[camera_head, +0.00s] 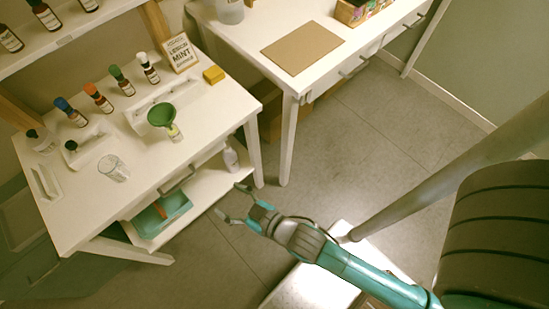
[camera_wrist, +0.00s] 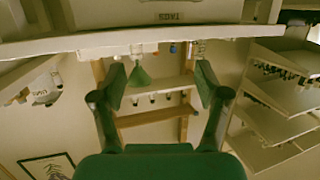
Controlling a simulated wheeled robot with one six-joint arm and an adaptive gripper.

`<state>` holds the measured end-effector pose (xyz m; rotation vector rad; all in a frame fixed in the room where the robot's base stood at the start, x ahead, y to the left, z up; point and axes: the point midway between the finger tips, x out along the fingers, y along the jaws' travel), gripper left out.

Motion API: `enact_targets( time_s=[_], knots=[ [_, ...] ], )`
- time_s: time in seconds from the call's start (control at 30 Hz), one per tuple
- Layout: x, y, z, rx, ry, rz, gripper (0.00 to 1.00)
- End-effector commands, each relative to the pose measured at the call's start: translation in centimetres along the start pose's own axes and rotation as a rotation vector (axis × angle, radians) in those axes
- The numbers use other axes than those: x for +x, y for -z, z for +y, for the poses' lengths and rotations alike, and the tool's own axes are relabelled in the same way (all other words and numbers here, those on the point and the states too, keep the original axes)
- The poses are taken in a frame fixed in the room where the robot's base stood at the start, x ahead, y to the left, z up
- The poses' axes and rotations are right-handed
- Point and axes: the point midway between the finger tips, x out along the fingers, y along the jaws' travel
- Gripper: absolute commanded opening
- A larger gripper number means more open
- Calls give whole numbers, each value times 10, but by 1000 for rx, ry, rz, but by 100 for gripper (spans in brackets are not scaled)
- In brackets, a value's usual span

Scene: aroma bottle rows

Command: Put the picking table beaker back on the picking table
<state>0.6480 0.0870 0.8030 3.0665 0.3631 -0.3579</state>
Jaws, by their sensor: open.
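A clear glass beaker (camera_head: 114,168) stands upright on the white table (camera_head: 150,172) at the left in the head view, near its front edge. Whether this is the picking table's own beaker cannot be told. My gripper (camera_head: 235,202) is open and empty, over the floor in front of the table, to the right of the beaker and apart from it. In the wrist view my gripper's (camera_wrist: 161,80) two dark fingers are spread with nothing between them.
A green funnel (camera_head: 161,115) on a small bottle, dropper bottles (camera_head: 98,98), white trays (camera_head: 45,182), a "Lemon Mint" sign (camera_head: 180,52) and a yellow block (camera_head: 214,75) share the left table. A second table (camera_head: 250,38) holds a brown board (camera_head: 302,47). A blue-green bin (camera_head: 160,215) sits below.

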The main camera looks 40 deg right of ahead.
Motion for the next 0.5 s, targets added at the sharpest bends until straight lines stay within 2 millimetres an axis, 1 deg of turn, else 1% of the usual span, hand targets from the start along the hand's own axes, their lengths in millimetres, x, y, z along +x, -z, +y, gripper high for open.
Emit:
enact_targets(
  time_s=[0.03, 0.23, 0.33, 0.5],
  knots=[
    [-22, -6, 7, 4, -17, -10, 74],
    [-96, -13, 23, 21, -74, -21, 74],
    [-133, -11, 28, 30, -104, -27, 74],
    [-190, 0, 32, 46, -159, -36, 74]
  ],
)
